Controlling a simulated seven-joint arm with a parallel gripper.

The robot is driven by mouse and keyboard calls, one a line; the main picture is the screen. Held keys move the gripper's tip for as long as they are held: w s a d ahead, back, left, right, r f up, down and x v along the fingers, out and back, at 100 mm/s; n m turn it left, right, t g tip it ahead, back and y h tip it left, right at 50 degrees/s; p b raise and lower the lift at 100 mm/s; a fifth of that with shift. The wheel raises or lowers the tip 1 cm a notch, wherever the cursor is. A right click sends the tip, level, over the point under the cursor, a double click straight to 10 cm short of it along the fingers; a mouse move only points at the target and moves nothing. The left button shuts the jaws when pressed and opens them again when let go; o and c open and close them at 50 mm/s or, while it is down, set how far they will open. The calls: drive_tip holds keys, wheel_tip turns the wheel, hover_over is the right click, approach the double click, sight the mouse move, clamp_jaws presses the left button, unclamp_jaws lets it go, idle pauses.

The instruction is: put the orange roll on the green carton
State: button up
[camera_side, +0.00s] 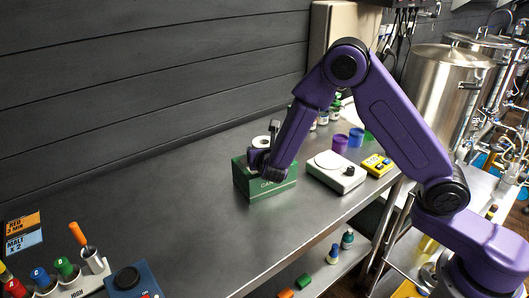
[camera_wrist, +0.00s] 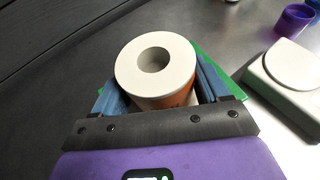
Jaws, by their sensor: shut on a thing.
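The green carton (camera_side: 243,182) stands on the metal bench in the side view, below my gripper. In the wrist view a green strip of it (camera_wrist: 207,62) shows behind the roll. The orange roll (camera_wrist: 178,98) has a pale round end with a hole and sits between the blue jaw pads of my gripper (camera_wrist: 160,90), which is shut on it. In the side view the roll's pale top (camera_side: 261,141) shows just above the carton, beside my gripper (camera_side: 262,158). I cannot tell whether the roll touches the carton.
A white scale (camera_side: 337,172) stands close to the right of the carton. A rack with an orange-handled tool (camera_side: 78,235) and coloured bottles is at the lower left. The bench left of the carton is clear.

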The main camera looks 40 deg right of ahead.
drive_tip(key=shift+f, duration=0.1)
drive_tip(key=o, duration=1.1)
